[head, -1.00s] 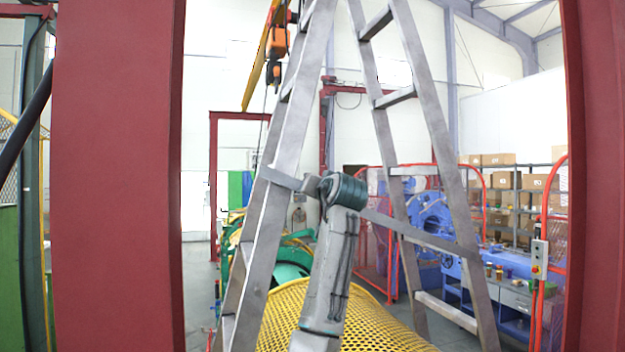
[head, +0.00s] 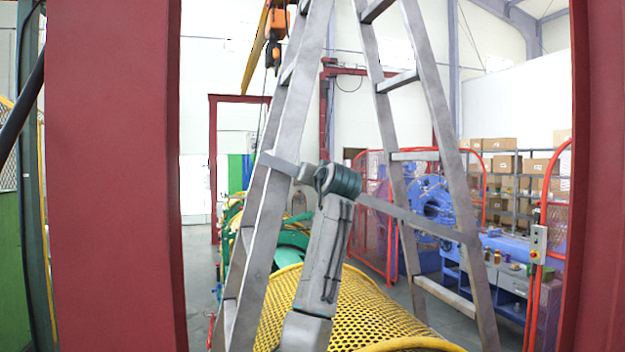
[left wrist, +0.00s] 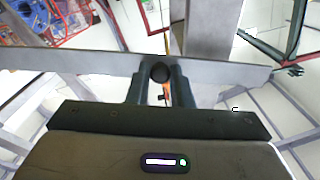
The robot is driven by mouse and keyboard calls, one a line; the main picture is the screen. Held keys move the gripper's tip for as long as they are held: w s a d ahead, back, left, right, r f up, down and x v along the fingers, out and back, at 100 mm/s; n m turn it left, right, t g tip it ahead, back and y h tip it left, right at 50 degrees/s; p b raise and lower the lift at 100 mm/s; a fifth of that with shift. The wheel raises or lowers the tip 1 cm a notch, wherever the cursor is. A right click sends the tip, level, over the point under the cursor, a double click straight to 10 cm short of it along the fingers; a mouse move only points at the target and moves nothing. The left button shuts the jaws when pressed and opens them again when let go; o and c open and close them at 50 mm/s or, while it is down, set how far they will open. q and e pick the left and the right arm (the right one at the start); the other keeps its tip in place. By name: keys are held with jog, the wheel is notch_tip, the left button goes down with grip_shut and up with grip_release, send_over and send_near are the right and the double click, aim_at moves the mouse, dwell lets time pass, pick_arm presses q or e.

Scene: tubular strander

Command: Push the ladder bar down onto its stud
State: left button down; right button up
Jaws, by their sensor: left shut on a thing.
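The ladder bar (head: 420,221) is a flat grey metal strip slanting down to the right across the legs of the grey stepladder (head: 283,130). In the left wrist view the bar (left wrist: 70,61) runs across the picture. My left gripper (head: 306,174) is at the bar's left part, between the ladder legs, partly hidden behind my wrist. In the left wrist view its fingers (left wrist: 160,85) are shut around a dark round knob (left wrist: 160,72) at the bar. I cannot make out the stud or whether the bar sits on it. My right gripper is not in view.
A red post (head: 115,180) stands close on the left and another (head: 597,180) on the right. A yellow mesh guard (head: 350,310) lies low behind the ladder. Blue machinery (head: 440,210) and a red-framed fence (head: 372,225) stand behind on the right.

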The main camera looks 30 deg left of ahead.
pick_arm(q)
jog(key=s+a+f+n+b, duration=0.1)
jog(key=f+n+b, duration=0.1)
jog(key=f+b, duration=0.7)
jog(key=s+a+f+n+b, duration=0.2)
jog(key=f+b, duration=0.8)
jog(key=f, duration=0.6)
jog(key=shift+s+f, duration=0.15)
jog(key=shift+s, duration=0.05)
jog(key=c, duration=1.3)
grip_release()
jog(key=shift+a, duration=0.1)
jog(key=b+v, duration=0.4)
jog(key=v, duration=0.7)
